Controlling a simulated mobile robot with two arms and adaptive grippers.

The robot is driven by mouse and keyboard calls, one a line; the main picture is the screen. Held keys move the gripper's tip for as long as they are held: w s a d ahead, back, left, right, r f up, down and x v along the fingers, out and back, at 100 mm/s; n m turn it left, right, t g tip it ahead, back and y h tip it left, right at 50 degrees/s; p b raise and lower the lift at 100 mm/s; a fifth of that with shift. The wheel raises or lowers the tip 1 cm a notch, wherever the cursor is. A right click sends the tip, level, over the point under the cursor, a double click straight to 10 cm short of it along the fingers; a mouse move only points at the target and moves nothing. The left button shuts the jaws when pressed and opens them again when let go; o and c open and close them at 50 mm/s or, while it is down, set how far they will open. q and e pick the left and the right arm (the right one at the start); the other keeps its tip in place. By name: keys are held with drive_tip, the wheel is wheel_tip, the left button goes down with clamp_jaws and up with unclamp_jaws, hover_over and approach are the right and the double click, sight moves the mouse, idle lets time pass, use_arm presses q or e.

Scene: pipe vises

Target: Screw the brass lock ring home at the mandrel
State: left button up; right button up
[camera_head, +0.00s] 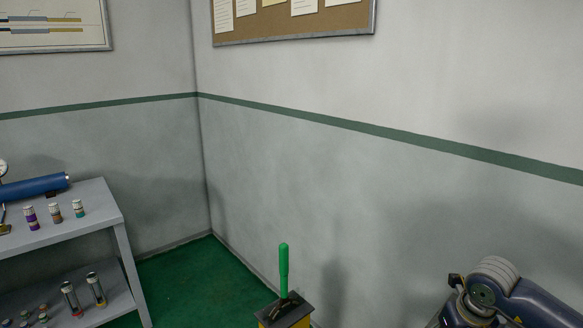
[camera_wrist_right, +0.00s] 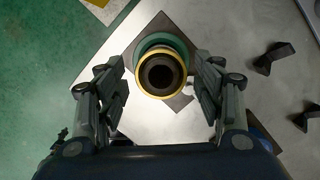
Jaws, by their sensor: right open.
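In the right wrist view, a brass-yellow ring (camera_wrist_right: 162,97) faces the camera around a dark round end with a black bore (camera_wrist_right: 161,74), apparently the mandrel. A teal-green round collar (camera_wrist_right: 163,39) shows behind the ring. My right gripper (camera_wrist_right: 161,72) is open, with one finger on each side of the ring. A gap shows between each finger and the ring, and nothing is gripped. How far the ring sits along its thread cannot be seen from this end-on angle. The head view shows neither ring nor mandrel. My left gripper is in neither view.
In the wrist view, a light metal surface (camera_wrist_right: 240,38) lies below, with dark brackets (camera_wrist_right: 273,57) at right and green floor at left. In the head view, a grey shelf (camera_head: 95,225) holds small cylinders, and a green-handled lever (camera_head: 283,270) stands at the front.

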drive_tip(key=n, duration=0.2)
drive_tip(key=shift+d+f+n+b, duration=0.1)
drive_tip(key=shift+n+b, duration=0.2)
drive_tip(key=shift+b, duration=0.05)
drive_tip(key=shift+n+y+b, duration=0.4)
drive_tip(key=shift+n+b, duration=0.15)
drive_tip(key=shift+n, duration=0.45)
drive_tip(key=n, duration=0.2)
drive_tip(key=shift+d+n+y+b, duration=0.1)
drive_tip(key=shift+n+y+b, duration=0.2)
drive_tip(key=shift+w, duration=0.2)
drive_tip(key=shift+c, duration=0.6)
